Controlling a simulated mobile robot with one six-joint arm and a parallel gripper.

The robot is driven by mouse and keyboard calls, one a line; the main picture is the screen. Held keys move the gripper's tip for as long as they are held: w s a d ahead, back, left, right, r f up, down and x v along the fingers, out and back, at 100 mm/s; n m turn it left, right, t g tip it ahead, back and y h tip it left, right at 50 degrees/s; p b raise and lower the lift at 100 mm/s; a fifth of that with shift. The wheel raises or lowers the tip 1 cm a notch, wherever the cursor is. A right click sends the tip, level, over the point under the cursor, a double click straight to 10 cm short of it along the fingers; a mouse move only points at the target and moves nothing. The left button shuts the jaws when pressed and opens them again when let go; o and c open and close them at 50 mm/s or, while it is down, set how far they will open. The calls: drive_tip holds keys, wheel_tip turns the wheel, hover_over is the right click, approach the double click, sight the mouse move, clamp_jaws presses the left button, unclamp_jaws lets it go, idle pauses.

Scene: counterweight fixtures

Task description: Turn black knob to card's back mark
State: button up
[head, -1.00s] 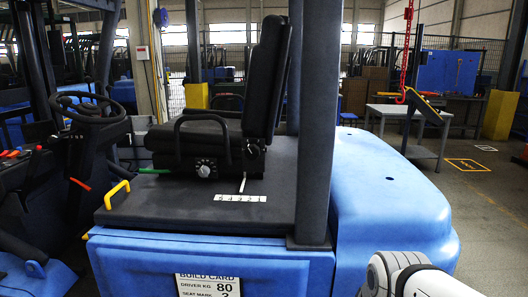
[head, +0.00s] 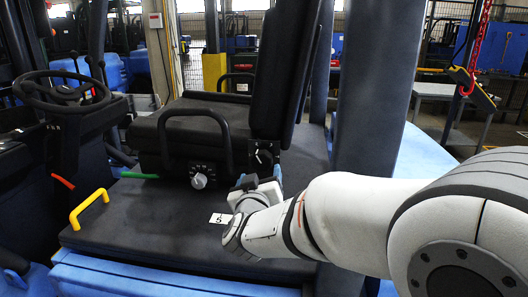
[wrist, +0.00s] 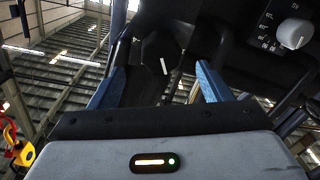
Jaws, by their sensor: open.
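The black knob (head: 258,152) with a white pointer line is on the side of the black seat (head: 190,130), below the backrest. In the wrist view the black knob (wrist: 155,55) lies ahead between my two blue fingers, its white line nearly upright. My gripper (head: 259,178) is open and empty, just in front of and below the knob in the head view. It also shows in the wrist view (wrist: 160,72). I cannot tell the gap to the knob. The build card is out of view now.
A pale dial (head: 199,180) with printed numbers sits left of the knob; it shows at upper right in the wrist view (wrist: 294,33). A black armrest loop (head: 197,140) stands above it.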

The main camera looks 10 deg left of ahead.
sight(261, 163)
drive_tip(key=shift+w+a+r+p, duration=0.1)
drive_tip(key=shift+w+a+p, duration=0.1)
drive_tip(key=shift+w, duration=1.1)
drive_tip(key=shift+w+a+f+p, duration=0.1)
drive_tip(key=shift+w+p, duration=0.05)
drive_tip(key=shift+w, duration=1.2)
drive_tip(key=shift+w+a+r+p, duration=0.1)
drive_tip(key=shift+w+a+p, duration=0.1)
drive_tip(key=shift+w, duration=1.1)
drive_tip(key=shift+c, duration=0.5)
